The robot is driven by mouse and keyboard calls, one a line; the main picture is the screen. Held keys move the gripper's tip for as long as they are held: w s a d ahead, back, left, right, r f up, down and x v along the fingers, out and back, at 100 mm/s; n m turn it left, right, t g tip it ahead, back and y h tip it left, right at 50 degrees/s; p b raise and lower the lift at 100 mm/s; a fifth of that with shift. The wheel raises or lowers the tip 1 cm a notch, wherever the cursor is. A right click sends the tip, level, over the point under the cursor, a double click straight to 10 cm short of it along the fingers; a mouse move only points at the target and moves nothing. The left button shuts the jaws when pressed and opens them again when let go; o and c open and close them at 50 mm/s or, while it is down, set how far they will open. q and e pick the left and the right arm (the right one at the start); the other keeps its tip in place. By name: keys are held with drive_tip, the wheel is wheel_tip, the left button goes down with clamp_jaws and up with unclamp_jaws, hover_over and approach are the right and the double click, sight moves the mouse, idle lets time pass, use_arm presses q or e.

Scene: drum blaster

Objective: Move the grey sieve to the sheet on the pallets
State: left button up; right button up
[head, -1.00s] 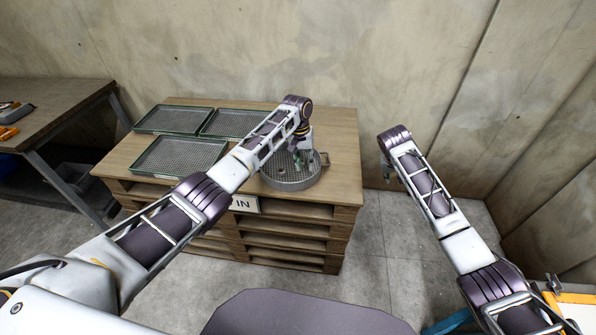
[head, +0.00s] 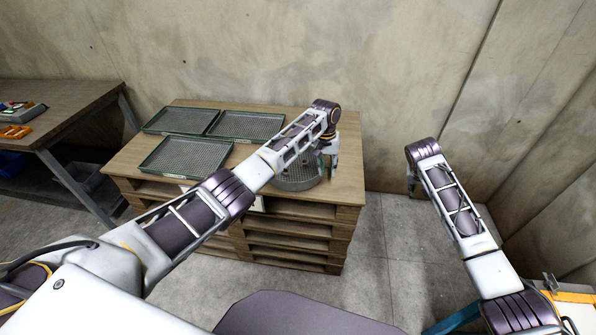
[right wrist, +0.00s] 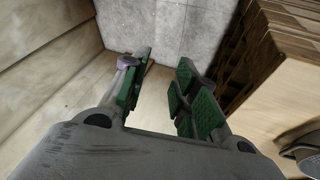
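The round grey sieve (head: 296,184) sits on the wooden sheet (head: 345,185) on top of the stacked pallets (head: 290,245), near its right side in the head view. My left gripper (head: 328,168) is down at the sieve's right rim. My forearm and wrist hide part of the sieve, and I cannot tell whether the fingers close on the rim. My right gripper (right wrist: 160,88) is open and empty in the right wrist view, above the floor beside the pallets. In the head view it is mostly hidden behind its wrist.
Several green-rimmed mesh trays (head: 185,157) lie on the left and back of the sheet. A workbench (head: 60,103) with orange tools stands at the left. Concrete walls close in behind and at right. Bare floor (head: 395,235) lies right of the pallets.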

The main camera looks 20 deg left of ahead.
drive_tip(key=shift+r, duration=0.1)
idle(0.3)
drive_tip(key=v, duration=1.1)
drive_tip(key=shift+s+r, duration=0.15)
drive_tip(key=shift+r, duration=0.2)
drive_tip(key=shift+a+f, duration=0.1)
drive_tip(key=shift+a, duration=0.1)
